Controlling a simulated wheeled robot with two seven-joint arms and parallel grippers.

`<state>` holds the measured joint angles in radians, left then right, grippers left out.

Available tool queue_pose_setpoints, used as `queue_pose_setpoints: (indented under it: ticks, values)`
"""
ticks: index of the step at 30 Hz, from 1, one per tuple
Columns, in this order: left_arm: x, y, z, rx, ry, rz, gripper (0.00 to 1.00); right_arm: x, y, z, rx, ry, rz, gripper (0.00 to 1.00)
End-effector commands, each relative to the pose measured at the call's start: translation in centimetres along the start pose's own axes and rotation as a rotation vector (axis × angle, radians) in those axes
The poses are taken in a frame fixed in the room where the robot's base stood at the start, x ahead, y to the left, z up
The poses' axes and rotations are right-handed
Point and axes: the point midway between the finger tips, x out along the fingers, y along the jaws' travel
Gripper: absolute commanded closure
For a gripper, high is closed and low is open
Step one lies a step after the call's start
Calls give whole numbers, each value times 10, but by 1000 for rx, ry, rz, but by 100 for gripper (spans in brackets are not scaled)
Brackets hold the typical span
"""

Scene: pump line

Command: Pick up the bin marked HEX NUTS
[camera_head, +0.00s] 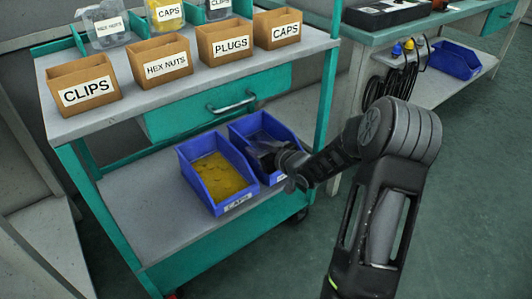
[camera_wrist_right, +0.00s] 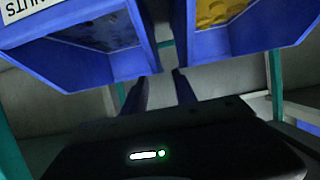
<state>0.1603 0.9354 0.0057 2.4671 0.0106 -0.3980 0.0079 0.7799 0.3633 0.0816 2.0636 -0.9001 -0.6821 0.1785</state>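A cardboard bin labelled HEX NUTS (camera_head: 162,56) stands on the cart's top shelf, between the CLIPS and PLUGS bins. On the lower shelf, a blue bin with dark contents (camera_head: 243,127) stands right of a blue CAPS bin (camera_head: 199,188). My right gripper (camera_head: 289,182) is at the front of this right blue bin and partly hides it. In the right wrist view, an upside-down label ending in NUTS (camera_wrist_right: 16,8) is on this blue bin (camera_wrist_right: 100,66). My right gripper's fingers (camera_wrist_right: 161,88) are apart with nothing between them. My left gripper is not in view.
Cardboard CLIPS (camera_head: 84,92), PLUGS (camera_head: 226,45) and CAPS (camera_head: 280,30) bins share the top shelf, with clear bins behind. A drawer handle (camera_head: 232,105) sticks out between shelves. A workbench (camera_head: 400,32) stands right. The lower shelf's front left is bare.

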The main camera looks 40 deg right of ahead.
Motion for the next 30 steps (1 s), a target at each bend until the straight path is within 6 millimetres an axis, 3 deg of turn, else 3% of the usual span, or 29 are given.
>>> queue_pose_setpoints:
  ticks: [4,14,24,30]
  values:
    - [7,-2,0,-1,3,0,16,15,-1,2,1,0,-2,66]
    - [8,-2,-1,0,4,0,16,17,0,2,1,0,-1,66]
    - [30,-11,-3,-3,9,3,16,61,2,2,1,1,-2,66]
    - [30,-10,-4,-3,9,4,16,68,3,-1,2,0,-1,66]
